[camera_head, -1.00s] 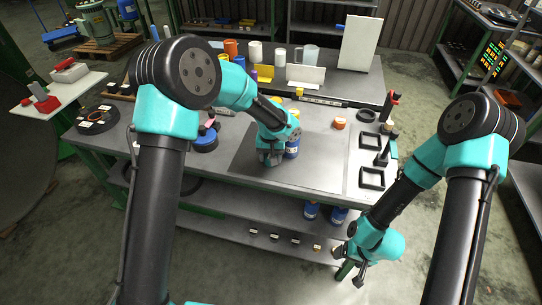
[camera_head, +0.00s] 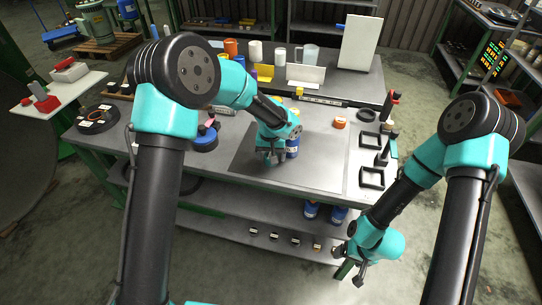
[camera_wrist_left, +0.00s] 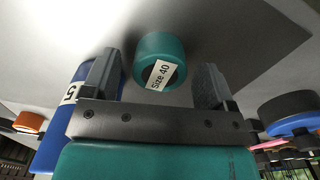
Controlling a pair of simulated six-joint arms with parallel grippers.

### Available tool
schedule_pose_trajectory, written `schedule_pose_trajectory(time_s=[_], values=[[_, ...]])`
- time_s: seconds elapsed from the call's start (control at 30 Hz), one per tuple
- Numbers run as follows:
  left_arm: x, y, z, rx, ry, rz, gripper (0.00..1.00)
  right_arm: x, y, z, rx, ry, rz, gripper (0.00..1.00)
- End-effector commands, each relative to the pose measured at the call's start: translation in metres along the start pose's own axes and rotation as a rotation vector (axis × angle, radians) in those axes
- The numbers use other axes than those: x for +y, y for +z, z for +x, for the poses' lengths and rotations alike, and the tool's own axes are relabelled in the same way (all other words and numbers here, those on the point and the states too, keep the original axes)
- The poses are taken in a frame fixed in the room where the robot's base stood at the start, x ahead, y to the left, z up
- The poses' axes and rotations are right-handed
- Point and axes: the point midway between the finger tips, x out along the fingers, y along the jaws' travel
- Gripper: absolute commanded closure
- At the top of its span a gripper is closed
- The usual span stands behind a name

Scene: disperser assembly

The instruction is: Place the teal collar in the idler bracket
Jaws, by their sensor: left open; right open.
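The teal collar (camera_wrist_left: 160,58), labelled "Size 40", sits on the grey mat in the left wrist view. It lies between and just beyond the fingertips of my left gripper (camera_wrist_left: 157,85), which is open with clear gaps at both sides. In the head view my left gripper (camera_head: 268,160) is over the mat and hides the collar. My right gripper (camera_head: 350,272) is open and empty, low in front of the table's right end. I cannot tell for sure which part is the idler bracket; a black upright piece (camera_head: 383,156) stands at the table's right.
A blue cylinder (camera_head: 293,147) stands right beside my left gripper; it also shows in the left wrist view (camera_wrist_left: 66,110). An orange ring (camera_head: 339,122) and black square frames (camera_head: 371,178) lie to the right. The mat's right part (camera_head: 325,160) is clear.

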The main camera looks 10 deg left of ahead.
Motion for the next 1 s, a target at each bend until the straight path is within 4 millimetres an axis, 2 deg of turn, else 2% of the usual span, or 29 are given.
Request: schedule_pose_trajectory(time_s=[0.6, 0.8, 1.0], values=[[0.0, -0.001, -0.102, 0.003, 0.001, -0.001, 0.21, 0.0, 0.0, 0.0, 0.0, 0.0, 0.0, 0.2], [0.0, 0.0, -0.115, 0.0, 0.0, 0.001, 0.21, 0.0, 0.0, 0.0, 0.0, 0.0, 0.0, 0.2], [0.0, 0.0, -0.115, 0.0, 0.0, 0.0, 0.21, 0.0, 0.0, 0.0, 0.0, 0.0, 0.0, 0.2]])
